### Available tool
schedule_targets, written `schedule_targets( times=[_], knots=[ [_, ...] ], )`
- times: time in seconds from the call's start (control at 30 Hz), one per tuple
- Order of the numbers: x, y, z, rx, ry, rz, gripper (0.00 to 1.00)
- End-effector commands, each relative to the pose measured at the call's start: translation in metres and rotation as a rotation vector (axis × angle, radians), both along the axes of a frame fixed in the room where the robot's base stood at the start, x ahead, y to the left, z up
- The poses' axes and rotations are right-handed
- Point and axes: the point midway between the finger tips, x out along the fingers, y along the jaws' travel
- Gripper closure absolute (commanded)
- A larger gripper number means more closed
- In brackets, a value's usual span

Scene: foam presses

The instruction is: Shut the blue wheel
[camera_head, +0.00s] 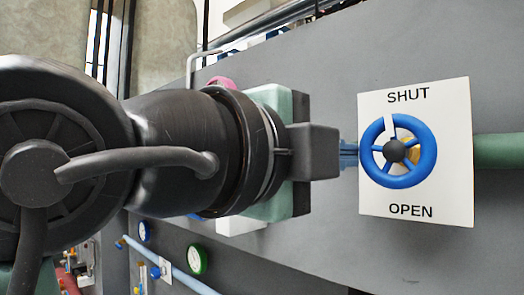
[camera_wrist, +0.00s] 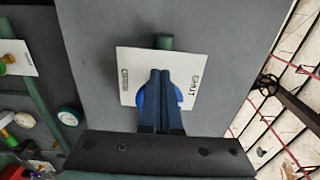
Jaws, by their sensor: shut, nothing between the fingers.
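The blue wheel (camera_head: 427,153) is mounted upright on a white plate (camera_head: 455,205) lettered SHUT at the top and OPEN at the bottom. It has a dark hub, and a white mark on its upper spoke points up, slightly left, towards SHUT. My gripper (camera_head: 350,155) is at the wheel's left edge, its fingers together and empty. Whether they touch the rim cannot be told. In the wrist view my gripper (camera_wrist: 160,76) lies in front of the wheel (camera_wrist: 146,102) and hides its middle; the plate (camera_wrist: 135,62) shows around it.
A green pipe (camera_head: 498,150) runs right from behind the plate. Below my arm are a green-rimmed gauge (camera_head: 197,259) and a pale blue pipe (camera_head: 185,278). In the wrist view, a gauge (camera_wrist: 68,117) and another plate (camera_wrist: 22,58) are left. The grey panel beside the plate is bare.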

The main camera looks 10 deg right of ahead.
Motion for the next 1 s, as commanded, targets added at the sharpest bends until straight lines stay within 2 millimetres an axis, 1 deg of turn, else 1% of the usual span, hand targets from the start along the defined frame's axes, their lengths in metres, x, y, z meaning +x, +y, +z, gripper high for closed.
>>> schedule_targets(
  times=[0.1,0.7,1.0],
  knots=[
    [-0.0030,-0.0027,0.0001,0.002,-0.002,-0.006,1.00],
    [-0.0041,-0.0038,0.0066,0.001,-0.004,-0.010,1.00],
    [0.0027,0.0018,0.0067,0.000,-0.002,-0.009,1.00]
  ],
)
